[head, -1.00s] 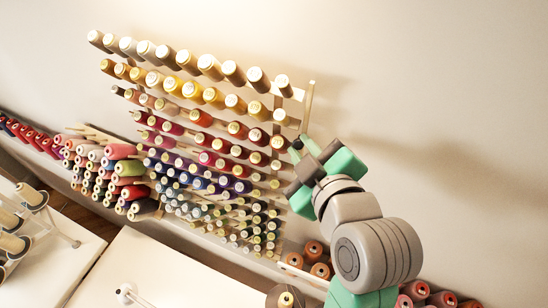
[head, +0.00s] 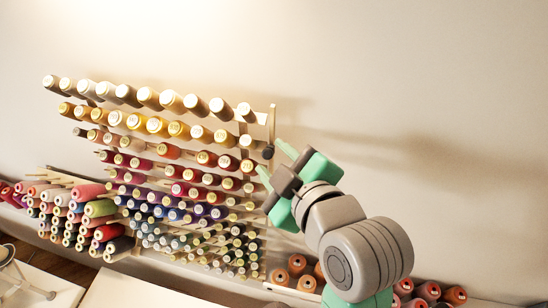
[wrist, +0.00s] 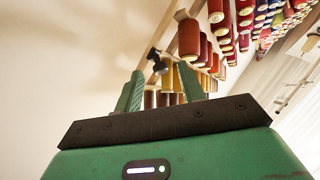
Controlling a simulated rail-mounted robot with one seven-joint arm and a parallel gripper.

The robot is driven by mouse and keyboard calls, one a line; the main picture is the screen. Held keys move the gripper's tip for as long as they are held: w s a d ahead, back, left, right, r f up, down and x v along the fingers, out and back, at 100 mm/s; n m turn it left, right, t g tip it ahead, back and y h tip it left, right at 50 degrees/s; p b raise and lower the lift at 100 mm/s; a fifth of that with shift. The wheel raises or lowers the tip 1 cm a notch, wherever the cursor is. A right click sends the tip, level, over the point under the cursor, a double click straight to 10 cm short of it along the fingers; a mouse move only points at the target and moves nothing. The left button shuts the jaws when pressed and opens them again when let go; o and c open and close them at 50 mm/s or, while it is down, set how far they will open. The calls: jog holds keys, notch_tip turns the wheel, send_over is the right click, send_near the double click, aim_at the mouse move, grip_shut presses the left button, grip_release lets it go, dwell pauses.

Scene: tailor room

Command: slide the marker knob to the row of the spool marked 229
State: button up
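The spool rack (head: 258,197) fills the left and middle of the head view, with rows of coloured spools; their number labels are too small to read, so I cannot pick out 229. A dark marker knob (head: 268,152) sits on the wooden upright rail (head: 271,122) at the rack's right edge, about level with the upper-middle rows. My gripper (head: 268,156) is open, its green fingers pointing at the rail. In the wrist view the knob (wrist: 157,60) appears between and beyond the fingertips (wrist: 161,70). No contact is clear.
Brown and orange spools (head: 299,270) stand low behind my arm. Red spools (head: 428,291) are at lower right. A second spool pile (head: 80,212) is at left. White table surfaces lie along the bottom. The wall to the right is bare.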

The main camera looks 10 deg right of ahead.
jog(key=b+v, duration=0.1)
jog(key=v, duration=0.5)
jog(key=shift+s, duration=0.4)
jog(key=shift+r, duration=0.1)
